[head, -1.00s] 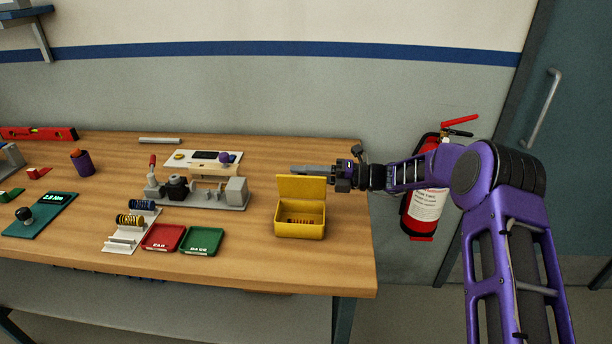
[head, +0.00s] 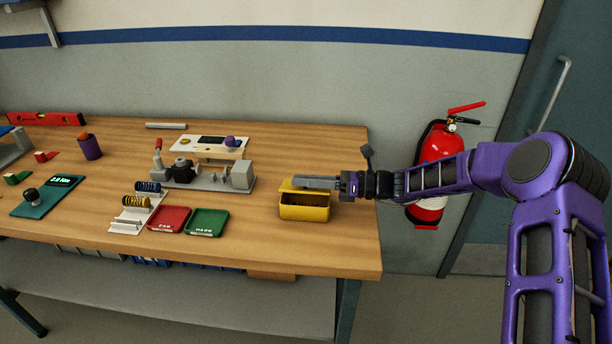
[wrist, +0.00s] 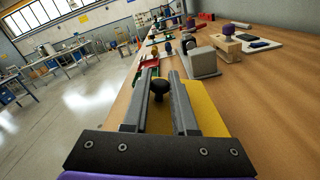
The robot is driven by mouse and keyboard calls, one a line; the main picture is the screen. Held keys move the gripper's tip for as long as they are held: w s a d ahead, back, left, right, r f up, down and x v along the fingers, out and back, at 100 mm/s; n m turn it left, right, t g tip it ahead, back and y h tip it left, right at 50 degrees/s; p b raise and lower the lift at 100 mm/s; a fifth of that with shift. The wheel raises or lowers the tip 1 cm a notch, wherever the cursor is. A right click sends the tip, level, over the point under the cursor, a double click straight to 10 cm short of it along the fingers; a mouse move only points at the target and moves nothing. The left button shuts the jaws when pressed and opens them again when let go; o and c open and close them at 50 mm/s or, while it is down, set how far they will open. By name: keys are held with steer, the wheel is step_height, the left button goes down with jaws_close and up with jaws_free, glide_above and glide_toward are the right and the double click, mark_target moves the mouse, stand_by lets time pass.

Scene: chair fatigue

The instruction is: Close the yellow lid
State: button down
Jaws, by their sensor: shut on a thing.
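The yellow box (head: 303,213) stands near the right end of the bench. Its yellow lid (head: 286,187) is tilted low over the box, and a dark gap shows between lid and front wall. My gripper (head: 312,182) reaches in from the right along the lid's top, hiding part of it. In the wrist view, the gripper's fingers (wrist: 162,88) lie over the lid (wrist: 205,108) with a black knob (wrist: 158,87) between them. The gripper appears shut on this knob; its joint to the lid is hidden.
A red tray (head: 168,219) and a green tray (head: 207,222) lie left of the box. A grey fixture (head: 215,181) stands behind them. The bench's right edge is close to the box. A fire extinguisher (head: 440,150) hangs behind my arm.

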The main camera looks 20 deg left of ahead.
steer(key=shift+s+d+f+n+b, duration=0.1)
steer(key=shift+s+f+n+b, duration=0.1)
steer(key=shift+f+n+b, duration=0.35)
steer(key=shift+s+d+f+n+b, duration=0.1)
steer(key=shift+s+f+n, duration=0.15)
steer(key=shift+n, duration=0.6)
steer(key=shift+s+f+n+b, duration=0.2)
steer(key=shift+f+n+b, duration=0.15)
steer(key=shift+n, duration=0.35)
steer(key=c, duration=0.7)
jaws_free()
steer(key=shift+d, duration=0.1)
steer(key=v, duration=1.7)
steer(key=shift+d, duration=0.15)
